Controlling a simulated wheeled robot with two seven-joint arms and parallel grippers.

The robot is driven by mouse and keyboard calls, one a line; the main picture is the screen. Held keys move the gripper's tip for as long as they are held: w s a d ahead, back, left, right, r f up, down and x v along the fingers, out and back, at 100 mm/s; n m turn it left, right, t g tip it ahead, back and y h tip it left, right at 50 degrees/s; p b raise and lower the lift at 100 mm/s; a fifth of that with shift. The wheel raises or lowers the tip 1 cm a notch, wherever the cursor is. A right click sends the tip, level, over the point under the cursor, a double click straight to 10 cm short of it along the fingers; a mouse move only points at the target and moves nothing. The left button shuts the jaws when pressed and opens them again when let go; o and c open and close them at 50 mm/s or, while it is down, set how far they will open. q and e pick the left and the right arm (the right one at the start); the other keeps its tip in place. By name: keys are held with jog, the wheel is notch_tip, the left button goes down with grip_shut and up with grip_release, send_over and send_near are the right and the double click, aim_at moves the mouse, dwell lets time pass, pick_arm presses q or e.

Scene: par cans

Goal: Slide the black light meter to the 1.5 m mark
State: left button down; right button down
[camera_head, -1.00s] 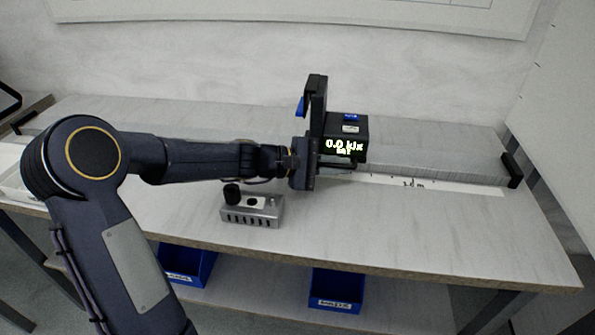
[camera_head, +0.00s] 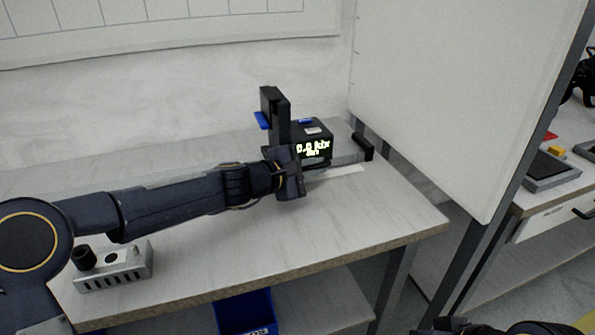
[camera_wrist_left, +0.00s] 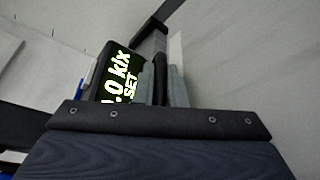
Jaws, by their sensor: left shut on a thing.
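The black light meter (camera_head: 314,150) sits on the bench rail (camera_head: 346,150) near its right end, a short way left of the black end stop (camera_head: 363,145). Its lit display reads 0.0 klx, and the display also shows in the left wrist view (camera_wrist_left: 121,76) with "SET" on it. My left gripper (camera_head: 298,174) is at the meter's near side, shut on a part of it; the grip is mostly hidden. The white scale strip (camera_head: 346,172) shows right of the gripper, its marks not legible.
A grey block with a black knob (camera_head: 113,266) stands at the table's front left. A tall black upright with a blue piece (camera_head: 276,115) rises beside the meter. A white panel (camera_head: 450,90) stands right of the table. A blue bin (camera_head: 245,312) is below.

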pick_arm(q)
jog(key=shift+d, duration=0.2)
jog(key=shift+f, duration=0.1)
jog(key=c, duration=1.5)
grip_release()
jog(key=v, duration=0.8)
jog(key=shift+w, duration=0.1)
